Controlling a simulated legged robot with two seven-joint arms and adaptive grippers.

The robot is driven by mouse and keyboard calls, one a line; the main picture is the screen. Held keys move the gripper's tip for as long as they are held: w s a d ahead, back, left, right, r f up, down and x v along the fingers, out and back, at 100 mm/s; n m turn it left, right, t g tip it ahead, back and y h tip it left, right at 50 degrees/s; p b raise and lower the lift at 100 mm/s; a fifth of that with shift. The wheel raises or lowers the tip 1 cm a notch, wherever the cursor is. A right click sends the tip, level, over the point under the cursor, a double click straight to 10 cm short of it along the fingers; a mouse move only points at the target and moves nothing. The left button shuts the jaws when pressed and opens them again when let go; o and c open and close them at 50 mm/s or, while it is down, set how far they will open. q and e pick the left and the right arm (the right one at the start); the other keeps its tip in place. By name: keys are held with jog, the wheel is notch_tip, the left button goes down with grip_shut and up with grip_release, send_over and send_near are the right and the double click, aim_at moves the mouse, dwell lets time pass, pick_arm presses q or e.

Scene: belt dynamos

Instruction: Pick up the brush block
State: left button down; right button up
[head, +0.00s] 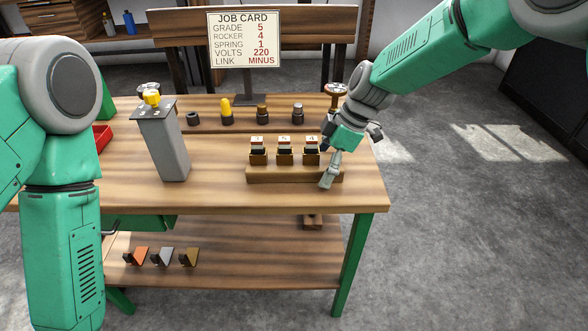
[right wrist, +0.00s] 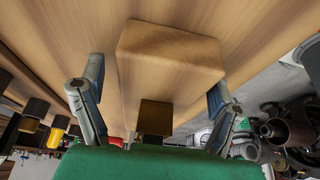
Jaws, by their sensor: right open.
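Three small blocks with dark bodies and white numbered tags stand in brown holders on a wooden rack (head: 262,175) at the table's front right in the head view. They are the left block (head: 257,145), the middle block (head: 284,146) and the right block (head: 311,146). My right gripper (head: 331,168) is open, beside the rack's right end, close to the right block. In the right wrist view its fingers (right wrist: 150,98) stand wide apart. A dark brown block-shaped piece (right wrist: 155,118) and a larger light wooden piece (right wrist: 170,50) show between and beyond them. My left gripper is out of view.
A job card (head: 243,40) stands behind the table. A grey post (head: 164,145) with a yellow top stands left of the rack. Several small knobs, one yellow (head: 226,110), line the back. Three coloured wedges (head: 161,257) lie on the lower shelf (head: 250,275). The table's front centre is bare.

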jog(key=shift+r, duration=0.1)
jog(key=c, duration=1.6)
notch_tip(320, 180, up, 10)
jog(key=p, duration=0.2)
jog(key=shift+r+p, duration=0.1)
jog(key=shift+p, duration=0.3)
jog(key=shift+c, duration=0.2)
jog(key=shift+f+b, duration=1.45)
jog(key=shift+f, duration=3)
jog(key=shift+a+f, duration=0.1)
jog(key=shift+f, duration=0.4)
jog(key=shift+p, duration=0.35)
